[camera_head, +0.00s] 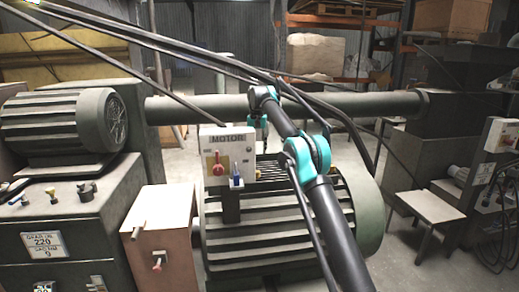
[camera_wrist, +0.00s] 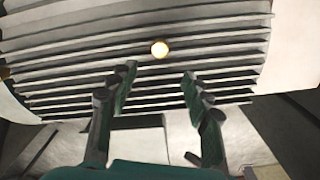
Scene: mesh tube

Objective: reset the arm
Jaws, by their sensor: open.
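My arm (camera_head: 325,205) reaches up from the bottom of the head view, with black links and teal joints, in front of the large ribbed motor (camera_head: 270,222). My gripper (camera_wrist: 158,82) shows in the wrist view with its two fingers apart and nothing between them.
A white MOTOR switch box (camera_head: 229,154) with a red and a blue switch stands left of my arm. A thick horizontal pipe (camera_head: 350,106) and black cables run behind and above it. A pink box (camera_head: 160,235) stands left, a small table (camera_head: 428,205) right. Some floor is clear at right.

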